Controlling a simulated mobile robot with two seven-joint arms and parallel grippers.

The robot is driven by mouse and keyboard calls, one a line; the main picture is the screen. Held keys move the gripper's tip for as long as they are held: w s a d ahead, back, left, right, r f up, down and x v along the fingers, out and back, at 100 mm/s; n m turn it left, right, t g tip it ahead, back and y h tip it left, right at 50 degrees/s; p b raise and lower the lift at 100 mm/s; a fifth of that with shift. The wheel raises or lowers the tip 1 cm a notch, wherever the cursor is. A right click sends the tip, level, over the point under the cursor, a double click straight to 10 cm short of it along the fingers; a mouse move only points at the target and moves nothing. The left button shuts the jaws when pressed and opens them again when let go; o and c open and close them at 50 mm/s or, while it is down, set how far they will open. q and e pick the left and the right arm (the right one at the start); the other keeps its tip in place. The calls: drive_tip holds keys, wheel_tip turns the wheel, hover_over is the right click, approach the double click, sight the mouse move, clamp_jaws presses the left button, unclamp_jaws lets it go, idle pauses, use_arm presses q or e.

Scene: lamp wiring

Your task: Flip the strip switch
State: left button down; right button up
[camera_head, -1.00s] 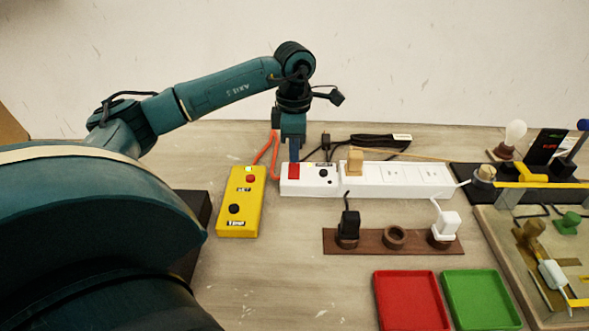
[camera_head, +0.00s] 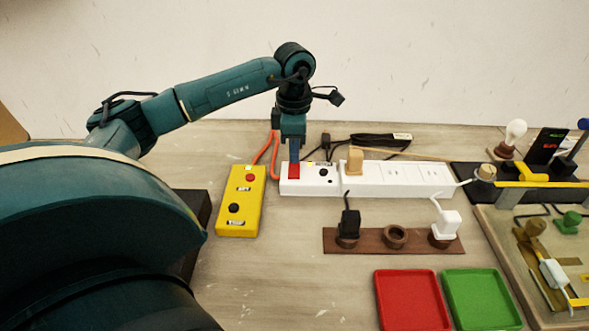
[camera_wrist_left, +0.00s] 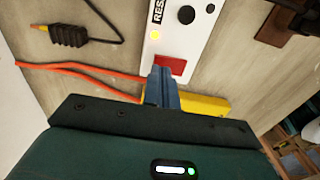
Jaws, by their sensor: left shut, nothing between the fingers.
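The white power strip (camera_head: 400,180) lies on the table with a red switch (camera_head: 294,171) at its left end. The red switch also shows in the left wrist view (camera_wrist_left: 171,65), with a lit yellow light (camera_wrist_left: 155,35) near it. My left gripper (camera_head: 295,158) points down at the switch, its blue fingers shut and empty. In the left wrist view the fingertips (camera_wrist_left: 164,72) overlap the near edge of the switch; I cannot tell if they touch it. My right gripper is not in view.
A yellow box (camera_head: 241,200) with buttons stands left of the strip, with an orange cable behind it. A brown holder (camera_head: 372,242) with plugs stands in front. Red (camera_head: 385,310) and green (camera_head: 452,310) trays lie nearer. A lamp board (camera_head: 500,168) is at right.

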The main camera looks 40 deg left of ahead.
sight(294, 165)
use_arm(q)
drive_tip(key=shift+f+b, duration=0.45)
drive_tip(key=shift+f, duration=0.3)
drive_tip(key=shift+r, duration=0.1)
drive_tip(key=shift+r+p, duration=2.75)
drive_tip(key=shift+r, duration=0.75)
drive_tip(key=shift+f, duration=0.15)
